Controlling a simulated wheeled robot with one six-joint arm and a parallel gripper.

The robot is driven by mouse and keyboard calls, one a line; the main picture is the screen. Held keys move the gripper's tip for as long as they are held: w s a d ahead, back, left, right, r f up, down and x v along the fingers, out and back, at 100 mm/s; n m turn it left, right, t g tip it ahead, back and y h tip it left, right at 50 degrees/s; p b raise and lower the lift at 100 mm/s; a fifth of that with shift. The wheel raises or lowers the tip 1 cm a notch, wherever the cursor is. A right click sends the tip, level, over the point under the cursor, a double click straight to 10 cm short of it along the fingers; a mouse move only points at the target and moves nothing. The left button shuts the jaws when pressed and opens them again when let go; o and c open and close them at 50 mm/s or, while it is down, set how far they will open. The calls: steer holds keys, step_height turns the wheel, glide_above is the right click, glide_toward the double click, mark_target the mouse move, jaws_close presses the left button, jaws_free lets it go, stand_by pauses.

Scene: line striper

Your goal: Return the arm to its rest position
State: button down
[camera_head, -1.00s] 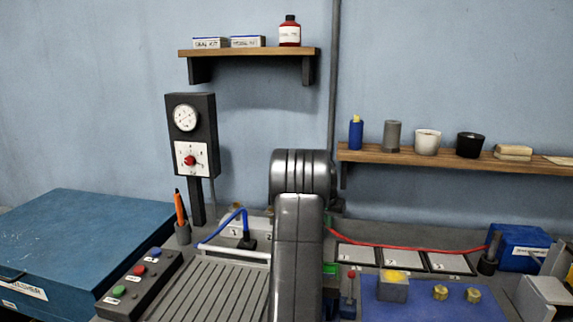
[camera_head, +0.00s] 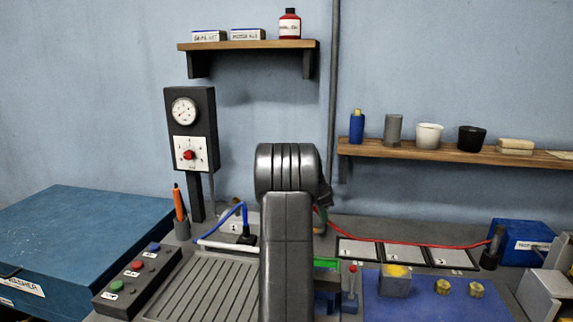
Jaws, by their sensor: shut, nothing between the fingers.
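My grey arm (camera_head: 286,240) rises from the bottom middle of the head view. Its upper link stands upright, with a ribbed round joint (camera_head: 286,168) at the top. A dark part of my arm (camera_head: 324,194) shows just right of that joint. My gripper's fingers are hidden behind the arm, and nothing held shows.
Behind and around my arm is a bench with a ribbed plate (camera_head: 205,287), a button box (camera_head: 136,275), numbered plates (camera_head: 403,254) and a blue mat (camera_head: 432,303). A blue case (camera_head: 75,245) is at left. Shelves (camera_head: 248,44) (camera_head: 450,153) hang on the wall.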

steer(key=s+a+r+m+g, duration=0.2)
steer(key=a+r+m, duration=0.25)
steer(key=r, duration=0.25)
steer(key=w+d+f+n+t, duration=0.1)
steer(key=d+f+n, duration=0.1)
steer(key=f+n, duration=0.1)
steer(key=w+d+f+n+t, duration=0.1)
steer(key=d+f+n, duration=0.1)
steer(key=f+n, duration=0.1)
steer(key=w+d+f+n+t+p, duration=0.1)
steer(key=w+d+f+n, duration=0.1)
steer(key=f+n, duration=0.1)
steer(key=shift+d+f+n+t+y, duration=0.3)
steer(key=shift+d+n+t+y, duration=0.1)
steer(key=shift+n, duration=0.35)
steer(key=shift+w+d+n+p, duration=0.15)
steer(key=shift+w+n+p, duration=0.45)
steer(key=shift+n, duration=0.3)
steer(key=w+n, duration=0.1)
steer(key=w+n+y+p, duration=0.1)
steer(key=n, duration=0.1)
steer(key=shift+w+d+n+t+y, duration=0.1)
steer(key=shift+d+n+t+y, duration=0.05)
steer(key=shift+n+t+y, duration=0.2)
steer(key=shift+w, duration=0.25)
steer(key=shift+w+d, duration=0.1)
steer(key=shift+w, duration=0.5)
